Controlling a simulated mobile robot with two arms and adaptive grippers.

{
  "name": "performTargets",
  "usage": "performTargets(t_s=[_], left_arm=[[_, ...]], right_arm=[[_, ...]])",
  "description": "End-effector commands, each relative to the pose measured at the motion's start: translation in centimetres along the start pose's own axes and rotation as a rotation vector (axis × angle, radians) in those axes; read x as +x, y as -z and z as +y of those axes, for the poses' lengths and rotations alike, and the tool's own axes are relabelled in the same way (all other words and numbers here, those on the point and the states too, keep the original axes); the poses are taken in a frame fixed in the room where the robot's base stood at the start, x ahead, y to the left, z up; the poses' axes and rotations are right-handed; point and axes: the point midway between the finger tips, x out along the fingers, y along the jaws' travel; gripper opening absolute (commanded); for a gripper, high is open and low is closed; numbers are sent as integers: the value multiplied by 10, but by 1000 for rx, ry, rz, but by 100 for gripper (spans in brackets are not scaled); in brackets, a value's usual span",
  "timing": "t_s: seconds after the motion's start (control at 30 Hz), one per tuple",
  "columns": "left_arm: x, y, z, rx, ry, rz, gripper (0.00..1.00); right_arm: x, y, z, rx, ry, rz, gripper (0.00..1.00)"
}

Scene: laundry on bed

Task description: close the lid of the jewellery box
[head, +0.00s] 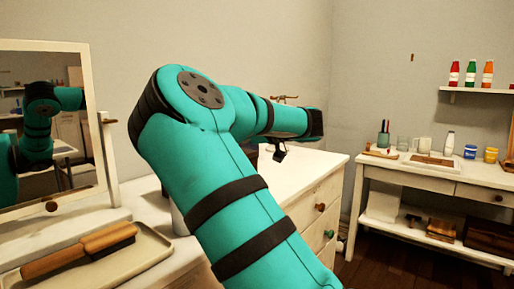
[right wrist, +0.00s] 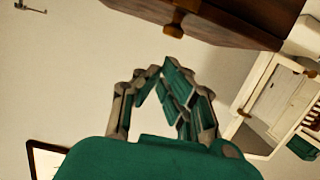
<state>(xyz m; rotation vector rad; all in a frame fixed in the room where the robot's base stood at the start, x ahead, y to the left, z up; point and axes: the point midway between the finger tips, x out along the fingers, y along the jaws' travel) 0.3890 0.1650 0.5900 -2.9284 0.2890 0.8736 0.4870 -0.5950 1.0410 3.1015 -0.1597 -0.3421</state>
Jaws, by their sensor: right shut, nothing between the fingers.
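My right gripper (right wrist: 160,72) is shut and empty in the right wrist view, its fingertips meeting at the middle. Beyond the fingertips, at the top of that view, is a dark brown wooden body with a round knob (right wrist: 173,30). It may be the jewellery box (right wrist: 235,18), but only part shows and I cannot tell how its lid stands. A gap shows between it and my fingers. My left gripper is not in view.
A white dresser (head: 325,190) stands behind my arm. A framed mirror (head: 98,140) and a tray (head: 150,245) with a wooden brush (head: 80,252) are at the left. A white desk (head: 420,178) with mugs and a shelf of bottles (head: 470,73) are at the right.

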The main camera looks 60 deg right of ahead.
Motion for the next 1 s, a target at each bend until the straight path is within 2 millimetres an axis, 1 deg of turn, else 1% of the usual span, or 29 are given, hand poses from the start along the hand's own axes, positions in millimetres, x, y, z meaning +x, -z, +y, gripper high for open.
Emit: performTargets(t_s=[0.03,0.1,0.13,0.3,0.4,0.5,0.7,1.0], left_arm=[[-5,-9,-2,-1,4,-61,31],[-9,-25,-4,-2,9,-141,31],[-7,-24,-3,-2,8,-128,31],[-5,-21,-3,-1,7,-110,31],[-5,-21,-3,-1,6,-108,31],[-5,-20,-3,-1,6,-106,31],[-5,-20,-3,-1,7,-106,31],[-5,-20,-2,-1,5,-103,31]], right_arm=[[-3,7,2,0,-1,1,0],[-8,9,4,2,-3,-1,0],[-16,-1,4,8,-6,-2,0],[-49,-26,2,8,-5,0,0],[-64,-36,2,5,-4,0,0],[-75,-44,2,5,-3,0,0],[-86,-52,1,1,-2,-1,0],[-86,-52,1,1,-1,-1,0]])
